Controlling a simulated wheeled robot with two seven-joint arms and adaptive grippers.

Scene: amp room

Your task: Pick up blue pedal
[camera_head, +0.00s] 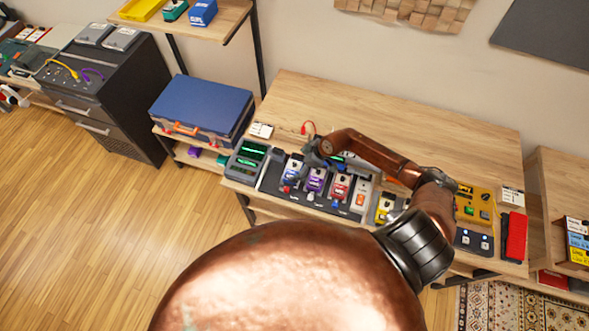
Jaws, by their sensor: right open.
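A small blue pedal (291,173) stands at the left end of a row of pedals on a dark board (269,182) on the wooden table. My right gripper (311,156) is over the back of this row, just right of and behind the blue pedal. It is open and seems empty; its fingers are small and partly hidden, and I cannot tell whether it touches anything. Another blue pedal (203,12) is on the upper left shelf. A dark blue unit (474,242) lies near the table's right front. My left gripper is not in view.
Purple (315,181) and red (340,187) pedals stand close beside the blue one. A green-lit grey unit (247,161) is to its left. A blue case (203,104) sits left of the table. The table's back (400,115) is clear.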

